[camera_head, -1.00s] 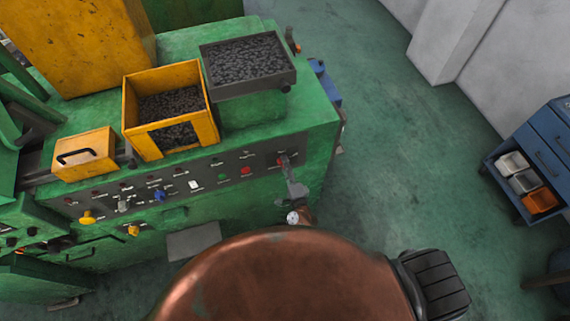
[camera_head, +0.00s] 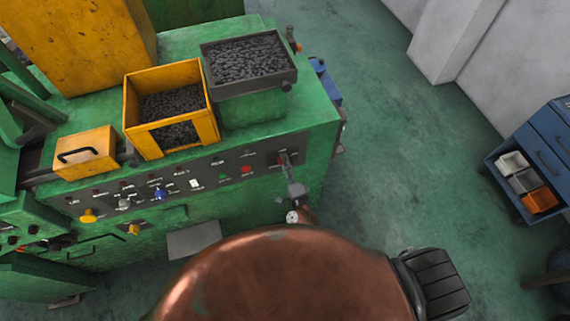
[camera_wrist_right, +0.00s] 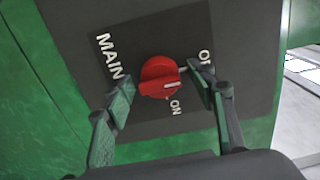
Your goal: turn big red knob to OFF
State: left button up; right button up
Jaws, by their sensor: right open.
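The big red knob (camera_wrist_right: 158,75) is on a dark panel plate in the right wrist view. A white line on its face is on the side towards the ON label (camera_wrist_right: 175,107). The MAIN label (camera_wrist_right: 110,57) is to its left. The OFF label (camera_wrist_right: 204,57) is partly hidden behind a finger. My right gripper (camera_wrist_right: 160,91) is open, with one finger on each side of the knob's lower part; I cannot tell whether they touch it. In the head view, my right gripper (camera_head: 285,160) reaches the panel's right end and largely hides the knob. My left gripper is not visible.
The green machine's panel carries a red button (camera_head: 246,170), a blue knob (camera_head: 159,194) and yellow knobs (camera_head: 88,215). Above are a yellow bin (camera_head: 130,103) and a grey tray (camera_head: 290,75) of dark parts. A blue cabinet (camera_head: 548,150) stands right; floor between is clear.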

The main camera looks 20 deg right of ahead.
jog(key=s, duration=1.2)
jog(key=shift+d, duration=0.2)
